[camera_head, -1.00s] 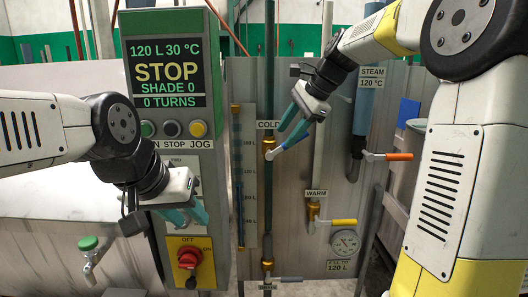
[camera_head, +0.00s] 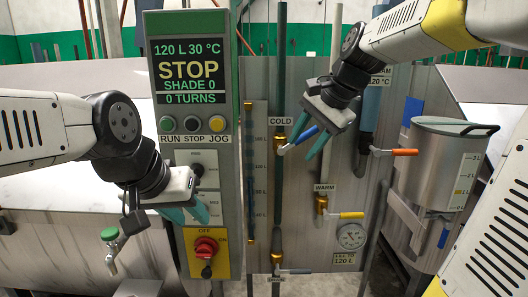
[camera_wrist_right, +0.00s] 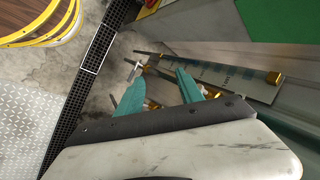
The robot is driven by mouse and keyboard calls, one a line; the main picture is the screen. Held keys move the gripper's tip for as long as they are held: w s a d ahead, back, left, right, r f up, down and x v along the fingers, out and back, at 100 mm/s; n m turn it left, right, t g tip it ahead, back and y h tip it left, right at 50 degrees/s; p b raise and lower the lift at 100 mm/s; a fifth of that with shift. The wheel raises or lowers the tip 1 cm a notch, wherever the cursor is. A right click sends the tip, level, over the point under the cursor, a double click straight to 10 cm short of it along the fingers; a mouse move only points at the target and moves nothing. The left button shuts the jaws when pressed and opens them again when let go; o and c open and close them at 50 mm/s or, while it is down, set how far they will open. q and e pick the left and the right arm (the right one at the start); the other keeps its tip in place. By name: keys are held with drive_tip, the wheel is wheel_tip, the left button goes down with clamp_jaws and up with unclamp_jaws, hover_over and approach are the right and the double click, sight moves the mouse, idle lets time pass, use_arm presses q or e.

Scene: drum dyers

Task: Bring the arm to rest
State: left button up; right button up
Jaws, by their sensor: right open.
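My right gripper (camera_head: 306,141) is open in the head view, its two teal fingers apart near the blue-handled COLD valve (camera_head: 300,136). I cannot tell whether it touches the handle. In the right wrist view its fingers (camera_wrist_right: 154,92) are spread with nothing clearly held between them. My left gripper (camera_head: 190,214) hangs at the left, in front of the control panel (camera_head: 191,60), above the red switch on its yellow plate (camera_head: 207,247). Its teal fingertips are seen side-on, so its opening is unclear. The panel display reads STOP, 120 L 30 °C, 0 TURNS.
The yellow-handled WARM valve (camera_head: 345,215) and a round gauge (camera_head: 351,237) sit below. The orange-handled STEAM valve (camera_head: 400,152) and a lidded metal vessel (camera_head: 438,170) stand at the right. A green-topped tap (camera_head: 110,236) is at the lower left.

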drive_tip(key=s+d+f+n+t+h, duration=0.1)
drive_tip(key=s+f+n, duration=0.3)
drive_tip(key=s, duration=0.4)
drive_tip(key=s+d+f+n+h, duration=0.1)
drive_tip(key=s+d+f+n, duration=0.2)
drive_tip(key=s, duration=0.6)
drive_tip(key=shift+d+f+n+t, duration=0.3)
drive_tip(key=shift+f+n+t, duration=0.1)
drive_tip(key=shift+f+n, duration=0.6)
drive_tip(key=shift+w+r, duration=0.1)
drive_tip(key=shift+r, duration=0.1)
idle(5.1)
